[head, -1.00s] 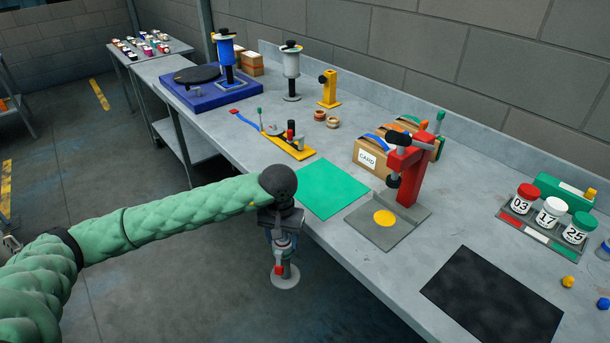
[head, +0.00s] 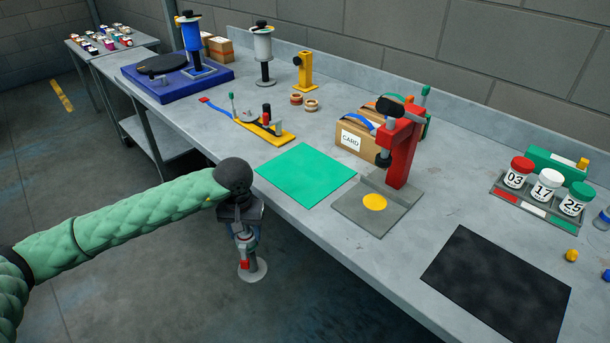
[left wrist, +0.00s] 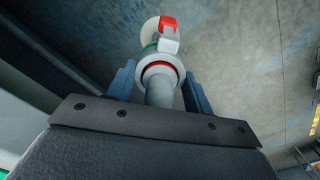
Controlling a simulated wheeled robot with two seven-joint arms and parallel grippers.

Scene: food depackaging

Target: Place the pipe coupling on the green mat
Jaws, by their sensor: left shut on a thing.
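The pipe coupling, a grey pipe piece with a red part and a round pale flange (head: 254,270), hangs below my left gripper (head: 245,236). In the left wrist view the coupling (left wrist: 161,68) stands between the two blue fingers of my left gripper (left wrist: 158,88), which is shut on it. A red ring and a red-and-white part show on it. The gripper and coupling are in front of the bench edge, over the floor, apart from the bench. The green mat (head: 305,175) lies flat and bare on the bench, up and right of the gripper. My right gripper is out of view.
Right of the mat stands a red press on a grey base (head: 375,222), with a cardboard box (head: 352,140) behind. A yellow fixture (head: 268,130) lies beyond the mat. A black mat (head: 497,285) and numbered jars (head: 545,186) are farther right. The bench's front edge is close to the gripper.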

